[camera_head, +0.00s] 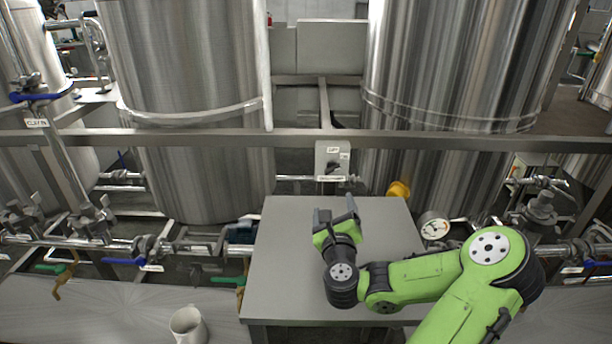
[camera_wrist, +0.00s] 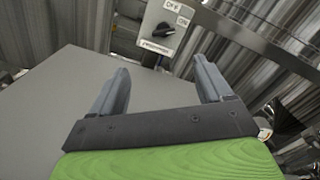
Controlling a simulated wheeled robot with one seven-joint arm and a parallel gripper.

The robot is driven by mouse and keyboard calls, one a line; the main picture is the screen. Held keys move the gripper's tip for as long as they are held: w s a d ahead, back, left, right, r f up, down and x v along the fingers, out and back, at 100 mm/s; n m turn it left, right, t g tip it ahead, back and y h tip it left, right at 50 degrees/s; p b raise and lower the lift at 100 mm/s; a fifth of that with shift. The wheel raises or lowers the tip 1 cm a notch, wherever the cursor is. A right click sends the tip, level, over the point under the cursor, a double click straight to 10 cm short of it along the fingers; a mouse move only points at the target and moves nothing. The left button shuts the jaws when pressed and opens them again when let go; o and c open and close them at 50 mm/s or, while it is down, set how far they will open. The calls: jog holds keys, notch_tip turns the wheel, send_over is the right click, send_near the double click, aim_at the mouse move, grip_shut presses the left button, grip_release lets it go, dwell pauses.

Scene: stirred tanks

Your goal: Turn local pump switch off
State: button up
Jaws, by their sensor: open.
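The local pump switch (camera_head: 332,160) is a small grey box mounted below the horizontal rail between two steel tanks, behind the grey table. In the wrist view the switch box (camera_wrist: 167,27) shows OFF and ON labels and a black rotary knob (camera_wrist: 161,30). The knob's exact pointing is hard to tell. My gripper (camera_head: 337,211) is above the grey table, in front of and below the switch, apart from it. In the wrist view my gripper (camera_wrist: 163,85) is open, with nothing between its two fingers, and the switch lies beyond the fingertips.
The grey table (camera_head: 285,260) lies under my gripper and its top is clear. A horizontal rail (camera_head: 200,138) runs above the switch. A pressure gauge (camera_head: 433,227) and a yellow part (camera_head: 398,189) stand at the table's right. A white mug (camera_head: 188,326) is at the lower left.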

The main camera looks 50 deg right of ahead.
aim_at(333, 171)
jog(key=shift+d, duration=0.2)
jog(key=p+x, duration=0.6)
jog(key=x, duration=0.9)
jog(key=shift+d, duration=0.3)
jog(key=shift+c, duration=0.4)
jog(key=c, duration=1)
